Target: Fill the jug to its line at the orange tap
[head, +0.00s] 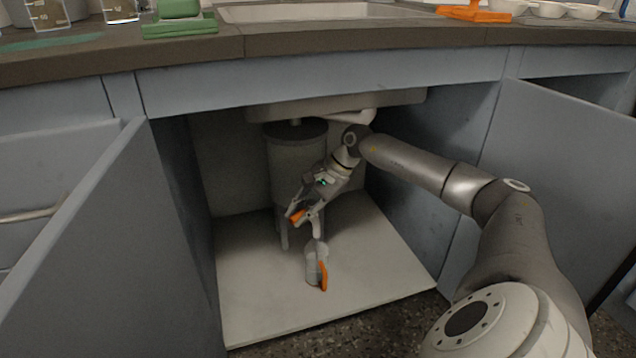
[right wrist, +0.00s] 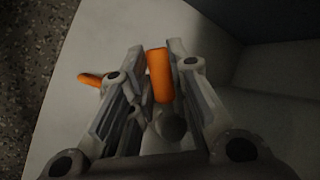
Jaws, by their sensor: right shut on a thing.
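The jug (head: 312,262), small and pale grey with an orange handle (head: 324,276), stands on the cabinet floor under the tap. Its line and any water in it are too small to make out. The orange tap lever (head: 298,216) is low at the front of a grey cylindrical tank (head: 296,165). My right gripper (head: 304,212) is shut on the tap lever, above the jug. In the right wrist view the orange lever (right wrist: 159,76) lies between the fingers, and the jug's orange handle (right wrist: 90,79) shows to the left. The tap's spout is hidden. My left gripper is out of view.
The tank stands on legs on the pale cabinet floor (head: 250,300). Open doors (head: 95,255) and (head: 560,190) flank the opening. The sink underside and pipe (head: 345,115) hang above my arm. The floor around the jug is clear.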

